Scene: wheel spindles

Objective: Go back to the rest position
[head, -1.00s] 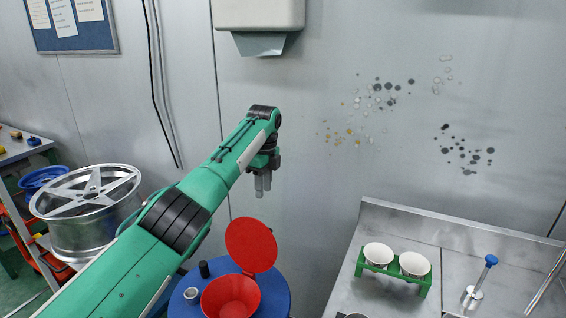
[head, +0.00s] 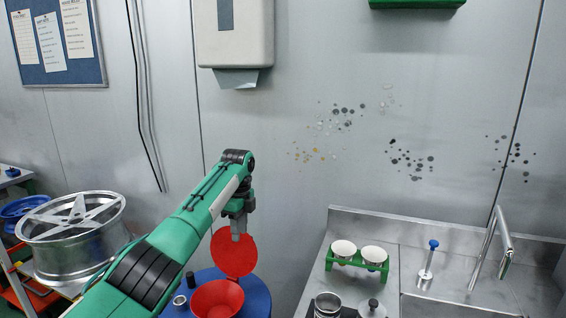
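My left arm reaches in from the lower left, and its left gripper (head: 238,230) points down in the middle of the head view. It hangs in front of the upright red lid, overlapping it in the picture. Its fingers look close together, but the gap is too small to judge. I see nothing held in it. My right gripper is not in view.
A blue drum (head: 256,297) with a red funnel (head: 218,300) and red lid (head: 234,256) stands below my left gripper. A wheel rim (head: 72,240) is at left. A metal sink counter (head: 420,228) with white cups in a green holder (head: 357,262) is at right.

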